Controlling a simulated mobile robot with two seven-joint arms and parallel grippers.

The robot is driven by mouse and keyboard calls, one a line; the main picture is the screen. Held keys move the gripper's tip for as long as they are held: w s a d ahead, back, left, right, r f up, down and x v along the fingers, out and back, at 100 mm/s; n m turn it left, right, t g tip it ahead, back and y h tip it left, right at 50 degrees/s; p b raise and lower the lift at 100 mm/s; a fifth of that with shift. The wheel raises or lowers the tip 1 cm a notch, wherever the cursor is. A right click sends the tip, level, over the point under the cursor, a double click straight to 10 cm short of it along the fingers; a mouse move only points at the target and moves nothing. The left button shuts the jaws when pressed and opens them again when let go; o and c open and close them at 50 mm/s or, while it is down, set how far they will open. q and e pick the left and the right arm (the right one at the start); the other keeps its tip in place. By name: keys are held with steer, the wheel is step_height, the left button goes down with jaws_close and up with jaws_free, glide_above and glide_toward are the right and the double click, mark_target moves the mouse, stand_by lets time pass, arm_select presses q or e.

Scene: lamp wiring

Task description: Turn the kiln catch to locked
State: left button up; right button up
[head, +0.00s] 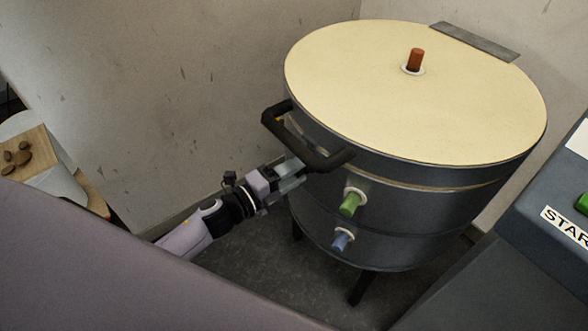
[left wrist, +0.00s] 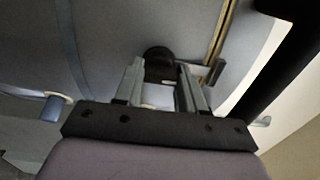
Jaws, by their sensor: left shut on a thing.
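The kiln (head: 400,215) is a round grey drum with its cream-topped lid (head: 400,100) down. My left gripper (head: 296,172) is at the kiln's front left side, just below the black lid handle (head: 305,140). In the left wrist view, the two fingers (left wrist: 160,80) are either side of the kiln catch, whose dark round part (left wrist: 159,58) shows at the fingertips. The gripper is shut on the catch. In the head view the handle and the gripper hide the catch, and I cannot tell its position. My right gripper is not in view.
A green plug (head: 349,205) and a blue plug (head: 341,240) stick out of the kiln's front. A dark control box (head: 545,195) is close at the right. A wall (head: 180,90) stands behind at the left.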

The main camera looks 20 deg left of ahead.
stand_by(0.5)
arm_select(q)
steer(key=o, duration=1.1)
steer(key=shift+c, duration=0.2)
steer(key=v, duration=0.7)
steer(key=shift+s, duration=0.1)
